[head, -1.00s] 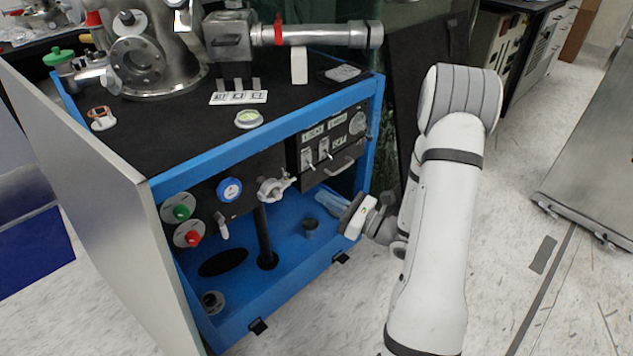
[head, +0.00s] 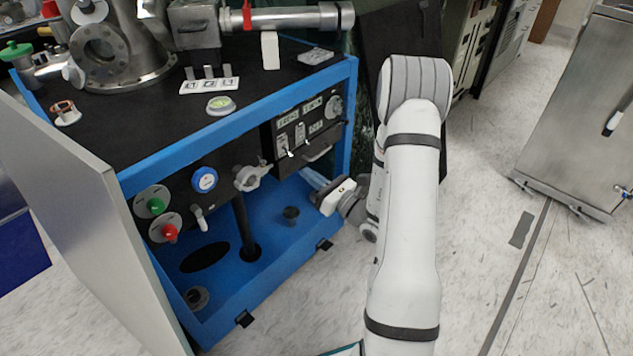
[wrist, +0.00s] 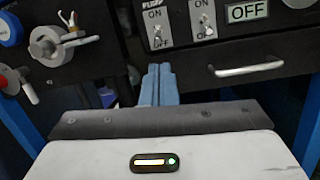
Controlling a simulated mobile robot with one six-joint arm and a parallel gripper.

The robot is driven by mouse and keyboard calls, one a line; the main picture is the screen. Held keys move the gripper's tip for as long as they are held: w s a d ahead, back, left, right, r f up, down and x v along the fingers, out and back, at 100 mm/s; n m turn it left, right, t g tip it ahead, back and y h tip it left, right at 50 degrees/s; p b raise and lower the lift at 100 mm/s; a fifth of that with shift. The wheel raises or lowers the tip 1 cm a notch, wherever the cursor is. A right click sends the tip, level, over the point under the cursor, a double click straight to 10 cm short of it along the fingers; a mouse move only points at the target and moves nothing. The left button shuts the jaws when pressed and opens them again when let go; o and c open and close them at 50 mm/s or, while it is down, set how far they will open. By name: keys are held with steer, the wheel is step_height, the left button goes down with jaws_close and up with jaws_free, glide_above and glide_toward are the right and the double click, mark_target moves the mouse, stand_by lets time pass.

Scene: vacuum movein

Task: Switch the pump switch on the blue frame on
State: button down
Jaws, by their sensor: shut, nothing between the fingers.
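The blue frame (head: 155,165) stands at the left in the head view, with a dark control panel (head: 328,128) at its upper right. In the wrist view the pump switch (wrist: 157,38) is a small metal toggle on a white plate with ON above and OFF below. Its lever appears tilted down, though this is small to judge. A similar toggle switch (wrist: 205,24) sits to its right. My gripper (wrist: 158,69) is shut and empty, its blue-grey fingertips just below the pump switch plate in the picture. I cannot tell the gap. In the head view my gripper (head: 314,180) is below the panel.
A grey side panel (head: 90,220) flanks the frame.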

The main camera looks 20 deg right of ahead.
mark_target(283, 155)
steer(key=b+x, duration=0.1)
steer(key=x, duration=0.4)
steer(key=shift+w+a+r, duration=0.1)
steer(key=shift+w+a, duration=0.1)
steer(key=shift+w, duration=0.15)
